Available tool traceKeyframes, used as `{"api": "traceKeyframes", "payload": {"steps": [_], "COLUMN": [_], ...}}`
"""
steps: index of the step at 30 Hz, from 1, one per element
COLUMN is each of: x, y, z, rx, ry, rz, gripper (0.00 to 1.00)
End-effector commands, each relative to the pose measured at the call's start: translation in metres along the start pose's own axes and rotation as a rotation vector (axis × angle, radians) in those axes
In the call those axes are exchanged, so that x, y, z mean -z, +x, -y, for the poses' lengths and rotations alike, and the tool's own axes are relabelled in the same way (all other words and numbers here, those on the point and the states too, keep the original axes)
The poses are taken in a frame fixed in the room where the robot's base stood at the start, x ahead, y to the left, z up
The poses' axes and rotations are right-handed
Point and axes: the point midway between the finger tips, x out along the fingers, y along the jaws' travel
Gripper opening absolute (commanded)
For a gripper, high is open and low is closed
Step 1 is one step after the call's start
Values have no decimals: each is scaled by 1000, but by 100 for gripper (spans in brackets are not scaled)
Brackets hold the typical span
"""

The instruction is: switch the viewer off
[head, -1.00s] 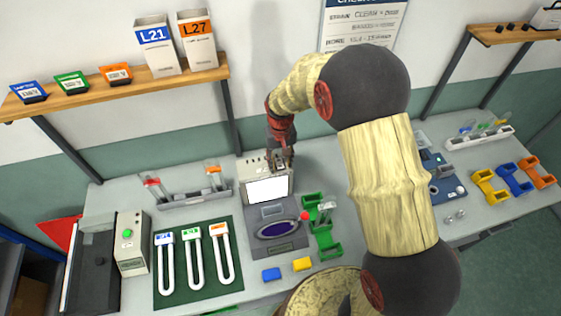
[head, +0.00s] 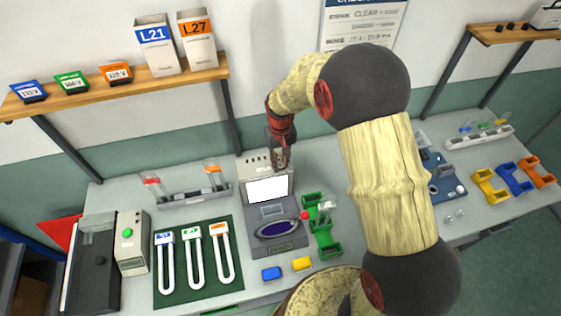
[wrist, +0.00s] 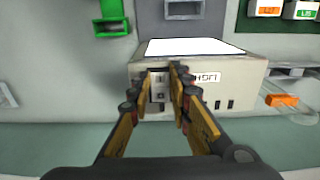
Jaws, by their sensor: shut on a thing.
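The viewer (head: 243,183) is a beige box on the bench with a bright white lit screen (head: 268,188). In the wrist view, the viewer (wrist: 226,83) shows its rear side, with a small label (wrist: 206,77) beside a pale switch plate (wrist: 159,88). My gripper (head: 280,160) is at the viewer's top back edge. In the wrist view, my gripper (wrist: 166,72) has its fingers close together at the switch plate, shut on the small switch there. The switch itself is mostly hidden between the fingertips.
A grey unit with a dark oval window (head: 250,240) stands in front of the viewer. A green holder (head: 328,247) is to its right, and a tube rack (head: 190,202) is to the left. A wooden shelf (head: 120,88) hangs above left.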

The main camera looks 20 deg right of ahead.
Motion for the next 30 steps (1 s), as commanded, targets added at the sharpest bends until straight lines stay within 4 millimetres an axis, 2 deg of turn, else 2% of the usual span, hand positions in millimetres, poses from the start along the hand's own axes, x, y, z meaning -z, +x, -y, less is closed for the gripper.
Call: {"api": "traceKeyframes", "payload": {"steps": [5, 18, 30], "x": [1, 8, 8], "y": [-1, -3, -3], "z": [0, 0, 0], "rx": [0, 0, 0], "ry": [1, 1, 0], "rz": [20, 230, 259], "gripper": [0, 0, 0]}}
